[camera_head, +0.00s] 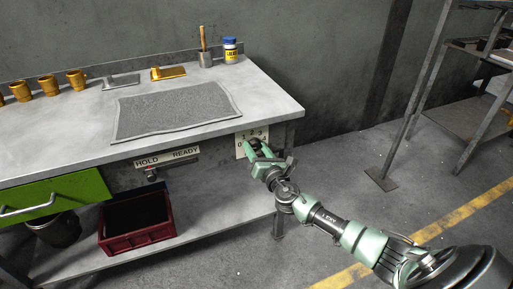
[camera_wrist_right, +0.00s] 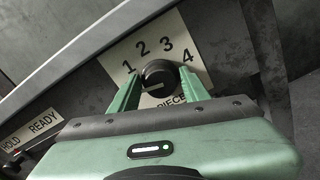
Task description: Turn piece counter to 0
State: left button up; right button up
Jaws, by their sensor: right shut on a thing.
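The piece counter is a pale plate (camera_wrist_right: 172,50) with the numbers 1, 2, 3 and 4 around a round black knob (camera_wrist_right: 158,73). In the head view the counter plate (camera_head: 241,146) is on the bench front near its right corner, with a 0 showing at its lower left. My right gripper (camera_head: 253,145) reaches it from the lower right. In the right wrist view its green fingers (camera_wrist_right: 160,90) are shut on the knob, one on each side. Where the knob points is not clear. My left gripper is not in view.
A HOLD/READY plate (camera_head: 168,158) with a small red-tipped lever (camera_head: 152,174) is left of the counter. A green drawer (camera_head: 55,196) and a red crate (camera_head: 137,222) are further left. A grey mat (camera_head: 172,110) lies on the bench top. Floor to the right is clear up to a metal rack (camera_head: 415,90).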

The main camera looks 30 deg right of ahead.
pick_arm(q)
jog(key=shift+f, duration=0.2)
pick_arm(e)
jog(key=shift+a+f, duration=0.1)
jog(key=shift+f, duration=0.05)
jog(key=o, duration=1.2)
jog(key=shift+c, duration=0.2)
jog(key=shift+s, duration=0.3)
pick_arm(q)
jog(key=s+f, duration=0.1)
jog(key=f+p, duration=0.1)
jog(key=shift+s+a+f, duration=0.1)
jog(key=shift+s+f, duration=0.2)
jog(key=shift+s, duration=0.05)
pick_arm(e)
jog(key=s+a, duration=0.1)
jog(key=s, duration=0.6)
jog(key=shift+a, duration=0.1)
